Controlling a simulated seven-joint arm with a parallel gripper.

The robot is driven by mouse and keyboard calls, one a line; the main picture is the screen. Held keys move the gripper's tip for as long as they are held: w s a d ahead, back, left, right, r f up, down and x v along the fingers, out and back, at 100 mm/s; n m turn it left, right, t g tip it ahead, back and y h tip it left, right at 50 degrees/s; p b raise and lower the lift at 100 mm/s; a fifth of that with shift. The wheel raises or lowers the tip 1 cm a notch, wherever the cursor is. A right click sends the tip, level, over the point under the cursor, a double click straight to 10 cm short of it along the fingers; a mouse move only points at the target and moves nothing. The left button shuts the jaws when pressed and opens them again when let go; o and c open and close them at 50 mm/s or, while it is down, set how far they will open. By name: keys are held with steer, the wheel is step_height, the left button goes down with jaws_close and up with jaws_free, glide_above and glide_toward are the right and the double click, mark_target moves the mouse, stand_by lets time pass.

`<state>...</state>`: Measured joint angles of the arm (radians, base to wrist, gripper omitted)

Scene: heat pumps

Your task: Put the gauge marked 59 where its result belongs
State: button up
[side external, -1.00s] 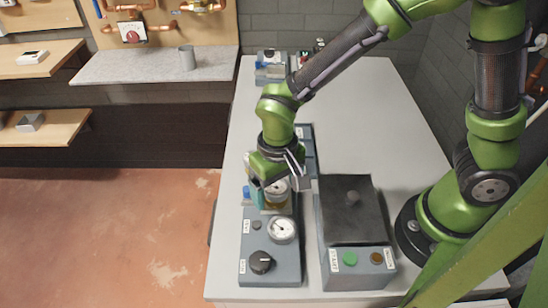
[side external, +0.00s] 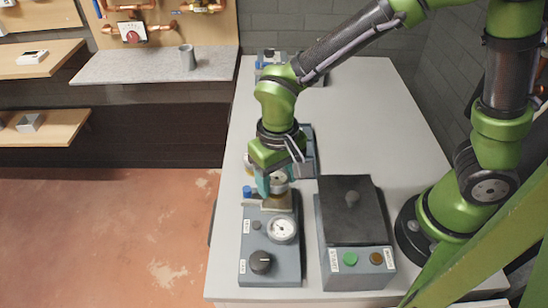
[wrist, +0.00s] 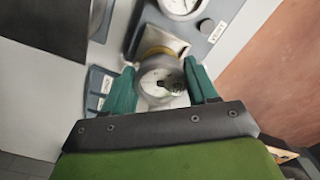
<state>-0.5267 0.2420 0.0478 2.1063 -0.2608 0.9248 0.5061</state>
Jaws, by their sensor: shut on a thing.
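My gripper (wrist: 161,88) has its teal fingers on both sides of a small round gauge (wrist: 158,78) with a pale dial and is shut on it. Its marking is too small to read. A brass-coloured collar shows at the gauge, with a beige block beside it. In the side view my gripper (side external: 274,184) is over the far end of a blue-grey test unit (side external: 286,275). Whether the gauge touches the unit is hard to tell. The unit carries a fixed round dial (side external: 282,229) and a black knob (side external: 261,262).
A box with a black lid (side external: 347,215) and green and brown buttons stands right of the unit. A labelled blue-grey holder (wrist: 104,83) is near the gauge. The bench's back right is clear.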

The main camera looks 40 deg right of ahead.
mark_target(276, 177)
step_height(276, 177, up, 5)
steer(key=shift+r, duration=0.2)
steer(key=shift+w+d+r, duration=0.4)
steer(key=shift+d+r, duration=0.1)
steer(key=shift+d, duration=0.15)
steer(key=shift+w+d+f+m, duration=0.8)
steer(key=shift+w+d+f, duration=1)
steer(key=shift+d, duration=1.6)
steer(key=shift+w+d+f+m, duration=0.8)
steer(key=shift+w+d+f, duration=1)
steer(key=shift+d, duration=1.55)
steer(key=shift+w+d+f+m, duration=0.8)
steer(key=shift+w+d+f, duration=0.45)
steer(key=shift+w+d, duration=1.6)
steer(key=shift+s+d+f, duration=0.3)
steer(key=shift+f, duration=0.3)
steer(key=shift+s+d+f, duration=0.25)
steer(key=shift+s+f, duration=0.05)
steer(key=shift+f, duration=0.25)
steer(key=o, duration=1.4)
